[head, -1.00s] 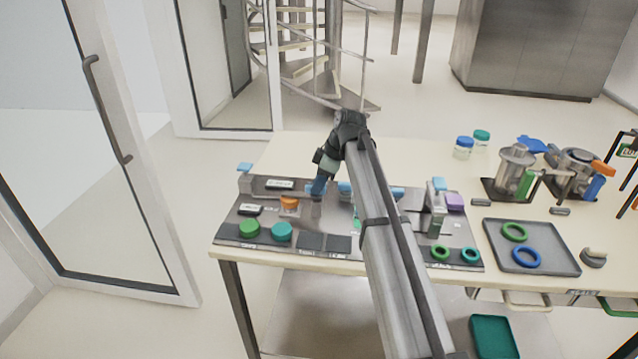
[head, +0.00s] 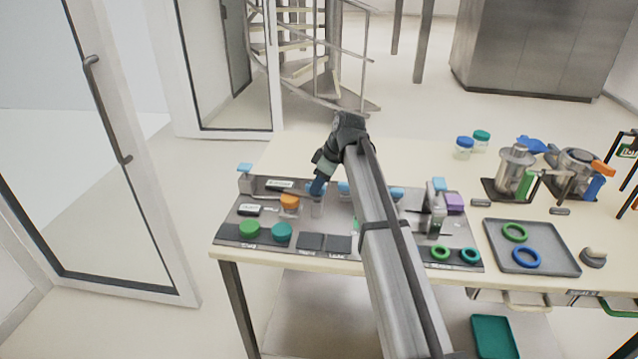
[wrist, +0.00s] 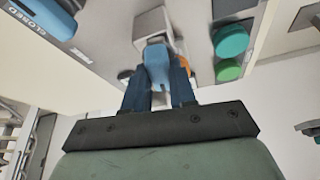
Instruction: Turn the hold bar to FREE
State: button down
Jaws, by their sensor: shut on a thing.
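My gripper (head: 318,187) is over the left half of the control panel (head: 262,207), pointing down. In the wrist view my gripper (wrist: 160,85) has its dark blue fingers on either side of a light blue handle (wrist: 157,62) and is shut on it. The handle sits on a pale grey block (wrist: 152,22), which also shows below the fingers in the head view (head: 317,208).
An orange knob (head: 289,201) stands close left of my gripper. Green (head: 249,228) and teal (head: 282,231) buttons are at the panel's front. A light blue-topped post (head: 245,168) is at the far left. A grey tray (head: 555,262) with two rings lies right.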

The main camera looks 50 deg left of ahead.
jog(key=m, duration=0.1)
jog(key=m+t, duration=0.1)
jog(key=m, duration=0.1)
jog(key=shift+s+d+f+m, duration=0.15)
jog(key=shift+s+d+m, duration=0.05)
jog(key=shift+m, duration=0.1)
jog(key=m+t, duration=0.1)
jog(key=m, duration=0.1)
jog(key=m+t, duration=0.1)
jog(key=m, duration=0.1)
jog(key=shift+s+m+y, duration=0.1)
jog(key=shift+m+y, duration=0.2)
jog(key=m+t, duration=0.1)
jog(key=m, duration=0.3)
jog(key=shift+s+a+t, duration=0.1)
jog(key=shift+t, duration=0.3)
jog(key=shift+m+t+h, duration=0.5)
jog(key=shift+m+h, duration=0.1)
jog(key=shift+m, duration=1)
jog(key=c, duration=1)
grip_release()
jog(key=shift+o, duration=0.4)
jog(key=shift+a, duration=0.1)
jog(key=v, duration=1.4)
